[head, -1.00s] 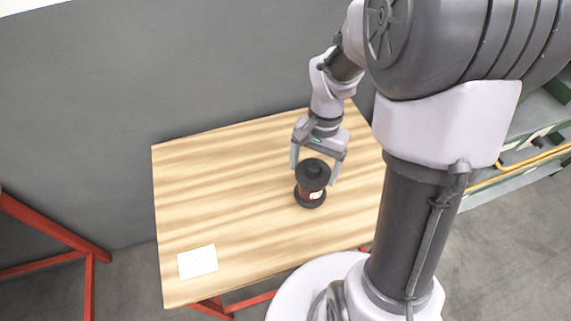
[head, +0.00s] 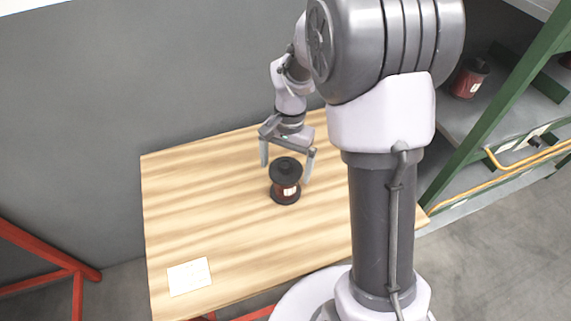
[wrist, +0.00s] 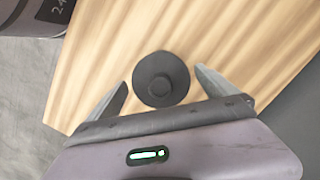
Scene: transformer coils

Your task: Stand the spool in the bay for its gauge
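The spool (head: 286,182) stands upright on the wooden table, with black flanges, a dark red winding and a small white label. In the wrist view its round black top (wrist: 160,79) shows between and just beyond the fingertips. On the green-framed shelf at the right, another dark red spool (head: 469,78) stands on a grey deck. The label's writing is too small to read.
The wooden table (head: 190,200) is mostly clear. A white paper card (head: 189,277) lies at its front left corner. The green shelf upright (head: 505,105) and a yellow pipe (head: 530,154) stand to the right. A red frame (head: 50,255) is at the left.

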